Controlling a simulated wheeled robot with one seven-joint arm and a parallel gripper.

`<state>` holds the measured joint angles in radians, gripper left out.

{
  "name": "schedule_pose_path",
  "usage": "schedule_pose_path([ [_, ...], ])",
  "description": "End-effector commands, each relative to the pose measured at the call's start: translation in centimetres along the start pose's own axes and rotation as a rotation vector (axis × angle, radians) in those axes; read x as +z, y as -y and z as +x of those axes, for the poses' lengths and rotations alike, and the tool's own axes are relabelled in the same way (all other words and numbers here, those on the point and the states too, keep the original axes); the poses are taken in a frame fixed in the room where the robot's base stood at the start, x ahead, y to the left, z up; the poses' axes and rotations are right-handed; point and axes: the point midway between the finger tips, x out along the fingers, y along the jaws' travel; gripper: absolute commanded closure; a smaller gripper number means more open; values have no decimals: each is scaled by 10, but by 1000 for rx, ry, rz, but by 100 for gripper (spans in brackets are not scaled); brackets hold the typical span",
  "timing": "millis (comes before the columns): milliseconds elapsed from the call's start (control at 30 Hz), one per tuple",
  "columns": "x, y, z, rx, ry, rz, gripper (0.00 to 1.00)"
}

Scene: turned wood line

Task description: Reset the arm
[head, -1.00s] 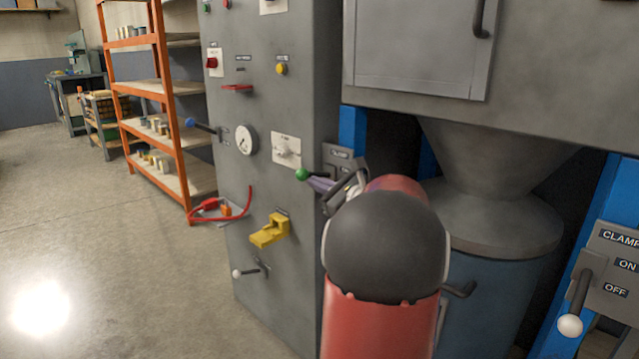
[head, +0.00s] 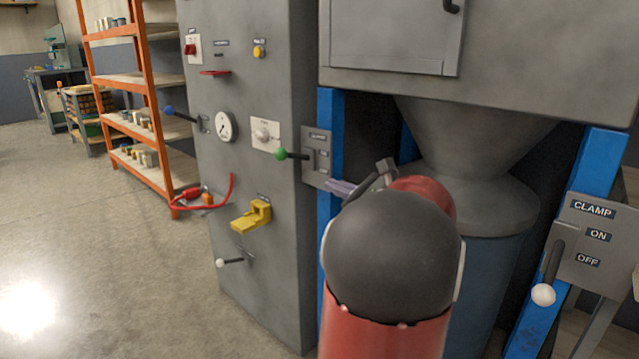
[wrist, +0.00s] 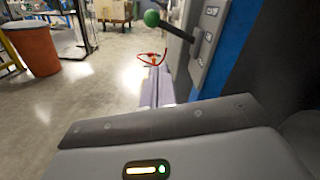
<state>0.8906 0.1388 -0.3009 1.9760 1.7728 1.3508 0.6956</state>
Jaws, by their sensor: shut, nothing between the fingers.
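My arm reaches forward in the lower middle of the head view, and its red and dark links hide much of what lies behind. My gripper (head: 340,188) shows only in part past the arm, in front of the grey cabinet and just below the green-knobbed lever (head: 292,154). In the wrist view the gripper's pale fingers (wrist: 157,88) lie side by side, shut and empty. The green knob (wrist: 152,18) of that lever is above them, apart from the fingers.
The grey cabinet (head: 262,60) carries a gauge (head: 227,126), a yellow part (head: 252,216) and several levers. A hopper (head: 470,130) stands right, beside a clamp lever (head: 543,294). Orange shelving (head: 140,80) is at left; the floor (head: 90,230) there is clear. An orange bin (wrist: 32,50) shows in the wrist view.

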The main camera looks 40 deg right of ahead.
Motion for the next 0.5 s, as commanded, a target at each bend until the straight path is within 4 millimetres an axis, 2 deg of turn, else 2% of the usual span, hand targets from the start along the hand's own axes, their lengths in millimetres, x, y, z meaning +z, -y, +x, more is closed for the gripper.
schedule_pose_path([
  [200,0,0,-18,0,0,0,100],
  [500,0,0,-19,1,0,0,100],
])
